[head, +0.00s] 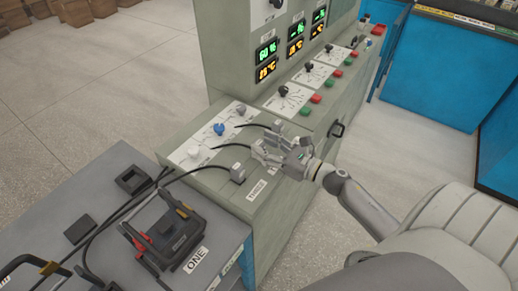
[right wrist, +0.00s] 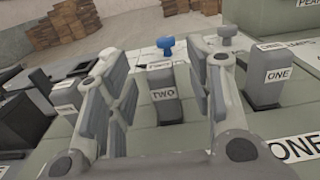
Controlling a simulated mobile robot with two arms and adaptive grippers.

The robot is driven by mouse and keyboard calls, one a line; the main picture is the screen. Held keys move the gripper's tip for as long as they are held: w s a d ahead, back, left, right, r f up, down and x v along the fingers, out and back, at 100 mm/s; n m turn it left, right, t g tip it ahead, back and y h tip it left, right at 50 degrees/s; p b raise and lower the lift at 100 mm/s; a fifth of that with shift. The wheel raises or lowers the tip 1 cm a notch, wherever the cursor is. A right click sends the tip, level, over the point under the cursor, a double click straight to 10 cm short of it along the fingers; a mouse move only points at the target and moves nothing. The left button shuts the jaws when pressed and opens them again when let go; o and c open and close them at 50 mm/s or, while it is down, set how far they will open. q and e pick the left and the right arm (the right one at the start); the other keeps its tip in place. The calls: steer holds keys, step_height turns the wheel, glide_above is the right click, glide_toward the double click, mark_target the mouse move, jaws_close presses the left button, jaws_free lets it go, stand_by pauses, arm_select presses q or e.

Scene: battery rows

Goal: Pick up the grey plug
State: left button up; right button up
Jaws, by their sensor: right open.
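In the right wrist view, a grey plug labelled TWO (right wrist: 163,95) stands upright on the console, between the two fingers of my right gripper (right wrist: 165,62). The fingers are open on either side of it, and I cannot see either one gripping it. A second grey plug, labelled ONE (right wrist: 264,82), stands to the right, outside the fingers. In the head view my right gripper (head: 263,152) is low over the console's lower panel and largely hides plug TWO. Another grey plug (head: 238,173), by the label THREE, stands left of the gripper. My left gripper is not in view.
The grey-green console (head: 228,60) carries displays, knobs and red and green buttons. Black cables run from the plugs towards a dark table (head: 215,240) at the lower left, which bears a black battery (head: 172,236) with clamps. Open floor (head: 90,80) lies left.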

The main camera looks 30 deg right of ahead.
steer(key=shift+x, duration=1.25)
steer(key=shift+c, duration=0.5)
jaws_close()
steer(key=shift+r, duration=0.1)
steer(key=shift+r, duration=0.6)
steer(key=s+a+r, duration=0.4)
steer(key=s+r, duration=0.7)
steer(key=s, duration=0.2)
steer(key=shift+s+r, duration=0.25)
steer(key=shift+r, duration=0.05)
